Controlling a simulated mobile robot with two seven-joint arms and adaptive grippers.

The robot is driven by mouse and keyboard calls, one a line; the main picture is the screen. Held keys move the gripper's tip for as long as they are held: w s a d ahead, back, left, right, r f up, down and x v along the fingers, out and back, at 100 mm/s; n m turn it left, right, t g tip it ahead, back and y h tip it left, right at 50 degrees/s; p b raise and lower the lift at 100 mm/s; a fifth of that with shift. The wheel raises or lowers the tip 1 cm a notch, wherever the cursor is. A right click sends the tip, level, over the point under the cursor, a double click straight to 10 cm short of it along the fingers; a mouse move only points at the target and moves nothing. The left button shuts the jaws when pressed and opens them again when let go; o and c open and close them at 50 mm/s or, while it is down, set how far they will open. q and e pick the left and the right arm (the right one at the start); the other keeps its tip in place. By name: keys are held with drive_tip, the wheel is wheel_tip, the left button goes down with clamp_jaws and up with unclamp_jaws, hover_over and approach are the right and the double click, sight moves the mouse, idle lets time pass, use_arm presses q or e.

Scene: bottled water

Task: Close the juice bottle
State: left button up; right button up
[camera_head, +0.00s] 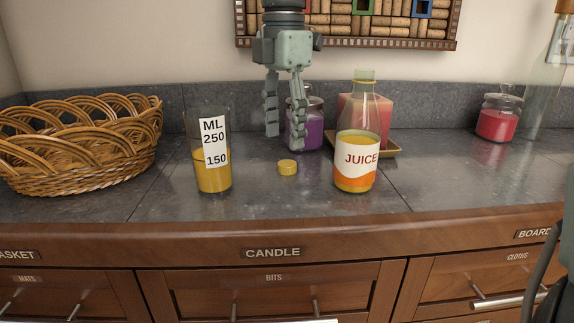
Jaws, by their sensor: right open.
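The juice bottle (357,160) stands upright on the grey counter, right of centre. It has orange-yellow juice inside and a "JUICE" label. Its neck shows no cap on top. A small yellow cap (287,167) lies on the counter to the left of the bottle. My right gripper (284,131) points down from the top, above and a little behind the cap in the picture. Its fingers are apart with nothing between them, and they partly cover a purple jar behind. My left gripper is not in view.
A measuring glass (213,177) with yellow liquid stands left of the cap. Behind are a purple jar (312,130), a pink candle (381,117) on a tray and a red jar (494,124). A wicker basket (60,180) is at left.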

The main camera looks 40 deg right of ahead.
sight(284, 164)
drive_tip(key=shift+f, duration=0.3)
wheel_tip(284, 164, down, 4)
drive_tip(key=shift+f+p, duration=0.2)
drive_tip(key=shift+p, duration=0.2)
drive_tip(key=shift+f, duration=0.15)
drive_tip(key=c, duration=0.8)
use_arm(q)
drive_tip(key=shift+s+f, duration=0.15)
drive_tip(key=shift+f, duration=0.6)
use_arm(e)
drive_tip(key=shift+o, duration=0.2)
